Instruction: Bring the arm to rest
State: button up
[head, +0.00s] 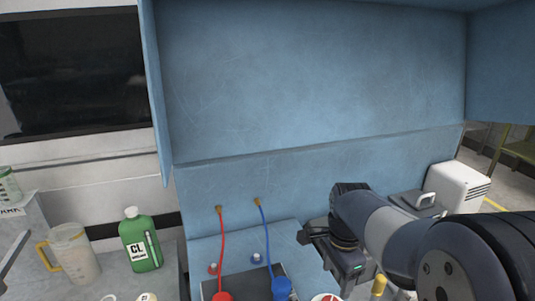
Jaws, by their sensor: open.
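My arm comes in from the right edge and reaches left, in front of the lower part of the blue cabinet (318,85). My gripper (325,250) is at its end, above the blue ledge and right of the blue hose. It is open, and I see nothing held in it. Part of the gripper is hidden by my own wrist.
A red hose (221,245) and a blue hose (265,235) hang from brass fittings. A green bottle (140,242) and a clear jug (73,255) stand on the left counter. A white box (457,188) stands at right behind my arm. A yellow-topped post (378,285) is below my arm.

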aim_at(332, 299)
notch_tip(332, 299, down, 10)
jog(key=shift+f, duration=0.35)
jog(key=n+p, duration=0.1)
jog(key=n, duration=0.8)
jog(key=shift+p, duration=0.35)
jog(key=n+p, duration=0.1)
jog(key=n, duration=0.4)
jog(key=shift+r, duration=0.1)
jog(key=n+p, duration=0.1)
jog(key=n, duration=0.3)
jog(key=shift+r, duration=0.65)
